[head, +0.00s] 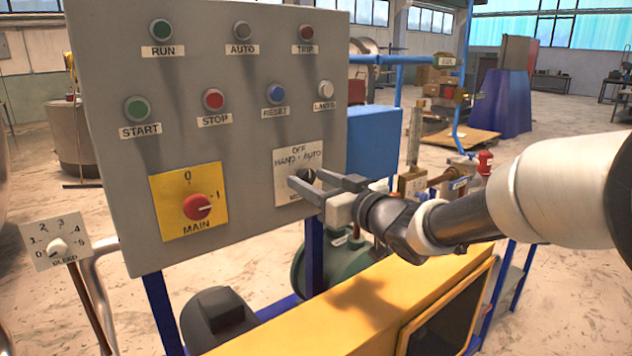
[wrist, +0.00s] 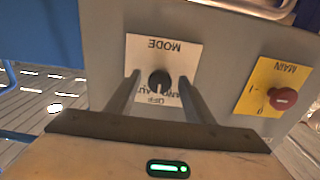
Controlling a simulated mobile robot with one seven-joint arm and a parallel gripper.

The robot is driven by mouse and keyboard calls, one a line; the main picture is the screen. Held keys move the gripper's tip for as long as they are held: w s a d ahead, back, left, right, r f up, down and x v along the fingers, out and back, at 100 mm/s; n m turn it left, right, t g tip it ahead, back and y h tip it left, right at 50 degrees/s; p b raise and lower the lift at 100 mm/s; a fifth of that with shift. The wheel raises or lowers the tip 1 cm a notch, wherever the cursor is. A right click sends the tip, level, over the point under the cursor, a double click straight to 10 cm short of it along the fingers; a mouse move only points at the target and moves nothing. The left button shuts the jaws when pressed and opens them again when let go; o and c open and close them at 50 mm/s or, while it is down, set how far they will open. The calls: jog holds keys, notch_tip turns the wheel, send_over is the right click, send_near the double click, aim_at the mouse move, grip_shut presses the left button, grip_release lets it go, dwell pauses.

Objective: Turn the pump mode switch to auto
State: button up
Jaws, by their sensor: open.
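The pump mode switch (head: 307,176) is a black knob on a white plate (head: 286,160) marked OFF, HAND and AUTO, at the lower right of the grey panel. In the wrist view the knob (wrist: 159,80) shows upside down on its plate marked MODE. My gripper (head: 318,187) is open in front of the plate and partly covers the knob and the lettering in the head view. In the wrist view its two fingers (wrist: 160,88) stand either side of the knob, with gaps on both sides. I cannot tell which position the knob points to.
The grey panel (head: 235,100) also bears several buttons and lamps. The red MAIN switch (head: 197,207) on a yellow plate is left of my gripper. A BLEED dial (head: 57,248) stands at far left. A yellow cabinet (head: 350,300) lies below my arm.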

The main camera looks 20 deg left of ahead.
jog(key=shift+w+a, duration=0.1)
jog(key=shift+a, duration=0.1)
jog(key=c, duration=1)
jog(key=shift+c, duration=0.2)
